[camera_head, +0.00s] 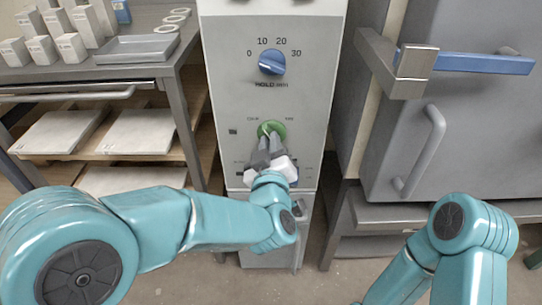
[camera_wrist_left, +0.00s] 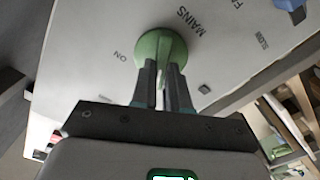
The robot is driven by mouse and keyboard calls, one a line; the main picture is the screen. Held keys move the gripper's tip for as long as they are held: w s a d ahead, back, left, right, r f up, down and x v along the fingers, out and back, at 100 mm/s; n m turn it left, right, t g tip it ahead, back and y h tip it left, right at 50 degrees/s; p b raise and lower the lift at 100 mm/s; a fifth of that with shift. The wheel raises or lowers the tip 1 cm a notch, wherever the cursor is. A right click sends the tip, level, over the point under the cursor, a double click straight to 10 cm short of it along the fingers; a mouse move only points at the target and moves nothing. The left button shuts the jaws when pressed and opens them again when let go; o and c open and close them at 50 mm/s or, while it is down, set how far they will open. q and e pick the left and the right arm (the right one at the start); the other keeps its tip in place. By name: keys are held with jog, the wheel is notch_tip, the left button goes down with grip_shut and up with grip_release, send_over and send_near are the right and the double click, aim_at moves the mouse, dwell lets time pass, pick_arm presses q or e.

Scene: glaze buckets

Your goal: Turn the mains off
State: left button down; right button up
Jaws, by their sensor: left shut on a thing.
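A green round knob (camera_head: 272,127) sits on the front of the pale grey control panel (camera_head: 225,105). In the left wrist view the green knob (camera_wrist_left: 158,46) has the words MAINS and ON printed near it. My left gripper (camera_head: 268,143) is shut on the green knob, its two dark fingers gripping it from the front. The left wrist view shows these fingers (camera_wrist_left: 163,78) close together at the knob, covering part of it. My right arm shows at the lower right, but its gripper is out of view.
A blue dial (camera_head: 272,62) marked 0 to 30 sits above the green knob. A shelf unit (camera_head: 186,110) with boxes and slabs stands at left. A grey cabinet (camera_head: 450,150) with a blue-and-metal latch (camera_head: 480,63) stands at right, close beside the panel.

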pick_arm(q)
jog(key=shift+a+n+b, duration=0.1)
jog(key=shift+n+b, duration=1.35)
jog(key=shift+n, duration=0.05)
jog(key=shift+w+r, duration=0.1)
jog(key=c, duration=1.1)
grip_release()
jog(key=shift+f, duration=0.2)
